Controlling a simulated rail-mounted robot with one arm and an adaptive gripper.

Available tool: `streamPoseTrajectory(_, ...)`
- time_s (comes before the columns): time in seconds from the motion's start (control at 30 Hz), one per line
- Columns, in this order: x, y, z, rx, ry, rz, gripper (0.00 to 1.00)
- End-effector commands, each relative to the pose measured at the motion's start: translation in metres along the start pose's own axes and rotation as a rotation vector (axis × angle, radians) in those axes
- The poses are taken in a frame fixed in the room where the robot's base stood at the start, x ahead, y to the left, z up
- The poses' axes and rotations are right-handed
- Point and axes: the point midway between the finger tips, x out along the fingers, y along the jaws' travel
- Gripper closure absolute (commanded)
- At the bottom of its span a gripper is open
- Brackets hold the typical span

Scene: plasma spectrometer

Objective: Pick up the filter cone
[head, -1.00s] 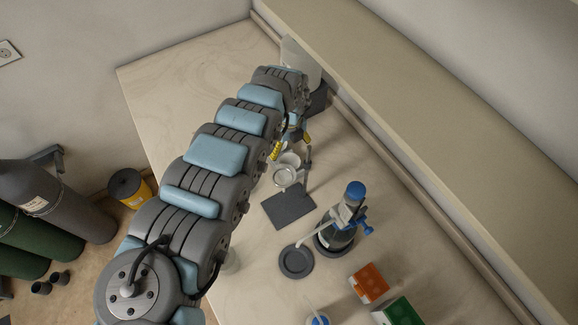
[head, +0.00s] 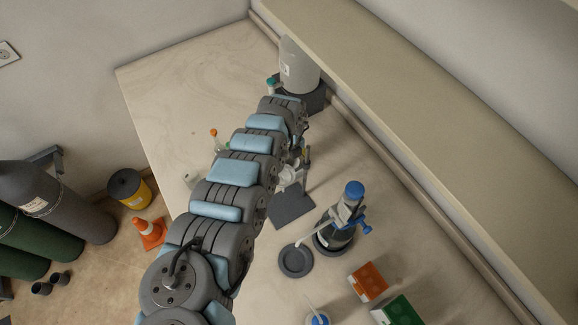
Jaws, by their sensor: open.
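My gripper (head: 302,163) is at the far end of my arm, low over the middle of the table, and small in the head view. It is open. A pale, whitish object (head: 288,180) stands just beside the fingers, at the upper edge of a dark square mat (head: 293,209). It may be the filter cone, but my arm and gripper cover much of it. I cannot tell whether the fingers are around it or only beside it.
A blue-capped flask (head: 338,229) stands right of the mat, with a dark round disc (head: 296,261) below. Orange (head: 368,283) and green (head: 398,312) boxes are at the lower right. A white container (head: 299,66) stands at the back by the ledge.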

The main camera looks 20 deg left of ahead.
Motion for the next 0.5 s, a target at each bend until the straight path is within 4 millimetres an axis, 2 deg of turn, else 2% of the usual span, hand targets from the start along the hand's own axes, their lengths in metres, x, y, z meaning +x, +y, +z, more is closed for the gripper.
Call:
streamPoseTrajectory(0.13, 0.0075, -0.0004, -0.0003, 0.001, -0.001, 0.0, 0.02)
streamPoseTrajectory(0.43, 0.0094, 0.0006, 0.0004, 0.0, -0.002, 0.002, 0.02)
streamPoseTrajectory(0.47, 0.0094, 0.0006, 0.0003, 0.0, -0.002, 0.002, 0.08)
streamPoseTrajectory(0.5, 0.0093, 0.0005, 0.0004, 0.0, -0.002, 0.002, 0.19)
